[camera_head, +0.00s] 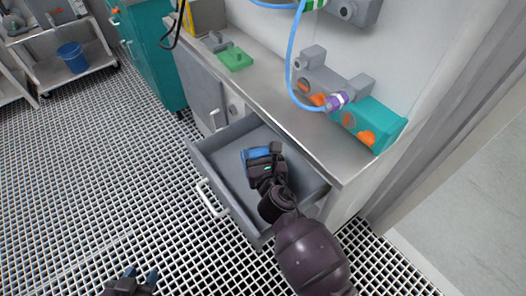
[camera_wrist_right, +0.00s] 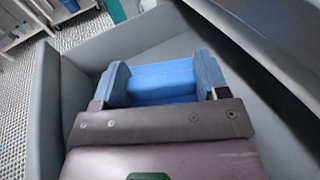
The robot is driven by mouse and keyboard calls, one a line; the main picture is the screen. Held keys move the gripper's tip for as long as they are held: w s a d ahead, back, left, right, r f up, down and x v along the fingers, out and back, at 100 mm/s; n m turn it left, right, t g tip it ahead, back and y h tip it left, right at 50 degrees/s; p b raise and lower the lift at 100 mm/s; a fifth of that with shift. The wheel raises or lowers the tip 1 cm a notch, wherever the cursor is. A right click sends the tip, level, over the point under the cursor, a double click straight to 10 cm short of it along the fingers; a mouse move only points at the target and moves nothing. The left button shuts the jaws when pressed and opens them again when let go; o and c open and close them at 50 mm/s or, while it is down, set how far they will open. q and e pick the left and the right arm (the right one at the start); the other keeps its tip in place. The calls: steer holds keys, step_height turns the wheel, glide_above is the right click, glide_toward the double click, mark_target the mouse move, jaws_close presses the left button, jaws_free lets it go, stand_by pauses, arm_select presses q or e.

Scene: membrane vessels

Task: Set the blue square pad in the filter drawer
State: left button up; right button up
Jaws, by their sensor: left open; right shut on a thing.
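The filter drawer (camera_head: 226,160) is pulled open under the counter, a grey box with a pale handle. My right gripper (camera_head: 262,153) reaches into the drawer and is shut on the blue square pad (camera_head: 254,155). In the right wrist view the pad (camera_wrist_right: 163,82) sits between the two fingers of the right gripper (camera_wrist_right: 165,78), with the drawer wall (camera_wrist_right: 45,100) around it. I cannot tell whether the pad touches the drawer floor. My left gripper (camera_head: 139,278) is open and empty, low over the grated floor, left of the drawer.
A green pad (camera_head: 236,58) lies on the counter (camera_head: 270,95) above. Teal and grey fittings (camera_head: 368,122) with orange parts and a blue hose (camera_head: 290,55) stand along the wall. A blue bucket (camera_head: 72,57) is on a cart at far left. The grated floor is free.

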steer(key=shift+f, duration=0.1)
arm_select(q)
steer(key=shift+s+a+f, duration=0.1)
steer(key=shift+s+f, duration=0.25)
steer(key=shift+f, duration=0.2)
arm_select(e)
steer(key=shift+f, duration=0.4)
arm_select(q)
steer(key=shift+b, duration=0.4)
arm_select(e)
steer(key=shift+f, duration=0.15)
arm_select(q)
steer(key=shift+w+r, duration=0.15)
arm_select(e)
steer(key=o, duration=0.9)
